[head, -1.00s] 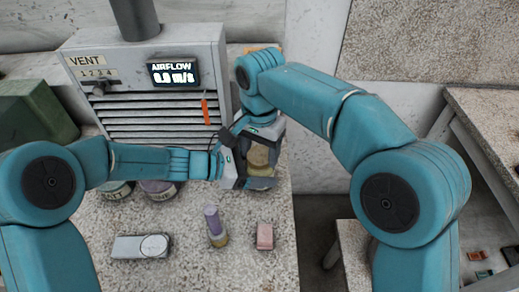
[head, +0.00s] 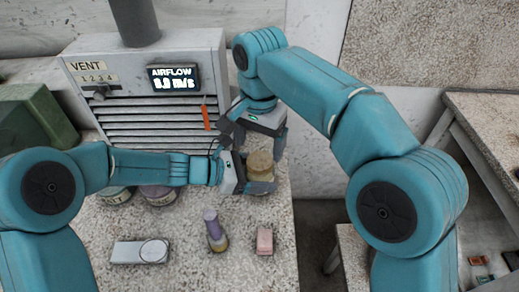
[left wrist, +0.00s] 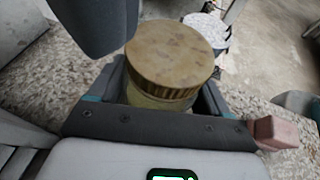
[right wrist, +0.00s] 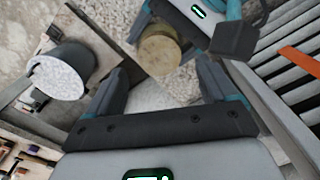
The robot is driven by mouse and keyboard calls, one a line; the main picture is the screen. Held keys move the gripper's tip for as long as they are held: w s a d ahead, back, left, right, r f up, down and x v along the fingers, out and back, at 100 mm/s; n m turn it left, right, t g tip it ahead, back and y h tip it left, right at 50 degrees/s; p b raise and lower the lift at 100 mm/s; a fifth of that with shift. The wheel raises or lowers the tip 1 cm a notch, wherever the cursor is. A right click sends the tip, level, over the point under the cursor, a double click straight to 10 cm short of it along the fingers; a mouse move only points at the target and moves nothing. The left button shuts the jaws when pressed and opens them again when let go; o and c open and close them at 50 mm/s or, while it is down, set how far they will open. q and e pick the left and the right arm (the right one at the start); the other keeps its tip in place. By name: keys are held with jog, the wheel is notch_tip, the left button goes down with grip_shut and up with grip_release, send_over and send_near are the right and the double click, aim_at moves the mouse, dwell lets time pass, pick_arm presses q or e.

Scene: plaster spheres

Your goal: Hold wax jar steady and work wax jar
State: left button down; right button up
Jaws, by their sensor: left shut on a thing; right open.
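The wax jar (head: 259,165) is a small yellowish jar with a brass-coloured ribbed lid. My left gripper (head: 256,180) is shut around its body and holds it over the table. In the left wrist view the jar (left wrist: 176,55) stands between the fingers, lid seated on top. My right gripper (head: 254,134) is open and empty just above and behind the jar, its fingers pointing down. The right wrist view shows the lid (right wrist: 160,52) beyond the open fingertips, apart from them. One right finger shows dark at the upper left of the left wrist view.
A vent unit (head: 150,85) stands close behind the arms with an orange tag (head: 206,117). Two jars (head: 158,194) sit partly under my left arm.

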aim_at(260, 160)
pick_arm(q)
jog(key=shift+s+f, duration=0.15)
jog(key=shift+f, duration=0.2)
pick_arm(e)
notch_tip(260, 160, up, 3)
jog(key=m, duration=0.2)
jog(key=shift+m, duration=0.7)
notch_tip(260, 160, down, 8)
jog(key=shift+r, duration=0.15)
